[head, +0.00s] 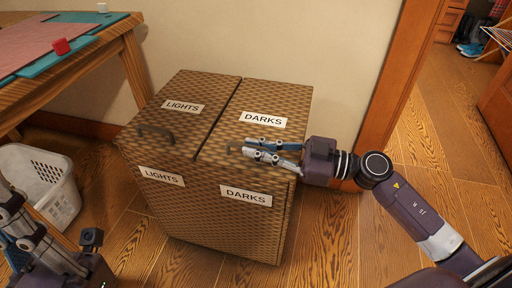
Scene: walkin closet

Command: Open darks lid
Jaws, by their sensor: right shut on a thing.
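A woven brown hamper has two lids side by side, marked LIGHTS (184,106) and DARKS (289,103). Both lids lie flat and closed on the hamper (229,222). The darks lid has a dark handle (233,150) near its front edge. My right gripper (246,149) reaches in from the right over the front of the darks lid and is shut on this handle, which its fingers partly hide. My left gripper (20,205) is at the lower left, away from the hamper; its fingertips are not clear enough to tell open from shut.
A wall is behind the hamper and a wooden door frame (390,80) at right. Floor in front is clear.

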